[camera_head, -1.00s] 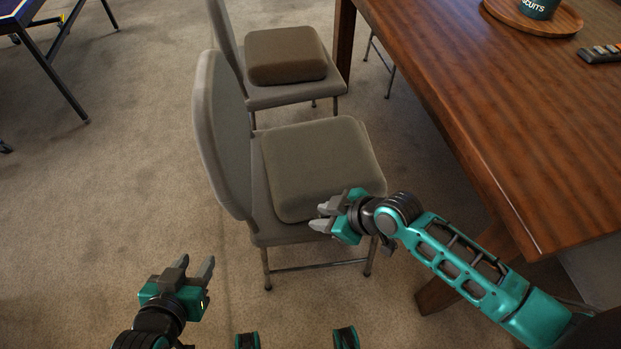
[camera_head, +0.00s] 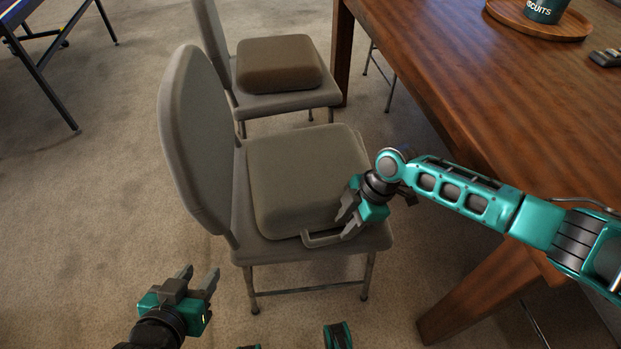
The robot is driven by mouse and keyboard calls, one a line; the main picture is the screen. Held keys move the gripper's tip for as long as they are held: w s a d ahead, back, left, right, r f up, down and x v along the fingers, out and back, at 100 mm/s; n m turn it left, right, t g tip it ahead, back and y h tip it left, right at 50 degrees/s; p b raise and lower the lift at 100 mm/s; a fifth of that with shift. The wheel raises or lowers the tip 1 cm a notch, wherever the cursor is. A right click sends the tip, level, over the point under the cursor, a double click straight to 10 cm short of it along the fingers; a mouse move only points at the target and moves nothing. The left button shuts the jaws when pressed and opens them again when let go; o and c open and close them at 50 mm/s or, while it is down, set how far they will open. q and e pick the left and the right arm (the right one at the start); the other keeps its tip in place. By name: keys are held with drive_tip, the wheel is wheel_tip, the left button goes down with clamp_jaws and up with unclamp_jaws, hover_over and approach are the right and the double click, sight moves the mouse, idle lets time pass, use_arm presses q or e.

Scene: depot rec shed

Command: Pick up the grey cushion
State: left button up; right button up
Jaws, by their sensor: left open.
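The grey cushion (camera_head: 305,176) lies flat on the seat of the nearer chair (camera_head: 262,246). A thin grey handle (camera_head: 322,239) sticks out at its front edge. My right gripper (camera_head: 347,217) is at the cushion's front right corner, pointing left, beside the right end of the handle. Its fingers look apart, but I cannot tell whether the handle is between them. My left gripper (camera_head: 197,280) is open and empty, low over the carpet, to the left of and in front of the chair.
A brown cushion (camera_head: 278,64) lies on a second chair (camera_head: 292,101) behind. A wooden table (camera_head: 470,90) stands close on the right, under my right arm. It bears a round tray (camera_head: 497,12) with a dark green tin (camera_head: 546,10) and a remote (camera_head: 606,58).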

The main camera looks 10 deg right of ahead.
sight(332, 238)
drive_tip(key=b+x, duration=0.1)
drive_tip(key=x, duration=0.4)
drive_tip(key=shift+w+a+b, duration=0.15)
drive_tip(key=shift+a+b, duration=0.05)
drive_tip(key=shift+b, duration=0.2)
drive_tip(key=shift+a+f, duration=0.2)
drive_tip(key=shift+f, duration=0.2)
drive_tip(key=shift+c, duration=0.5)
clamp_jaws()
drive_tip(key=shift+r, duration=0.1)
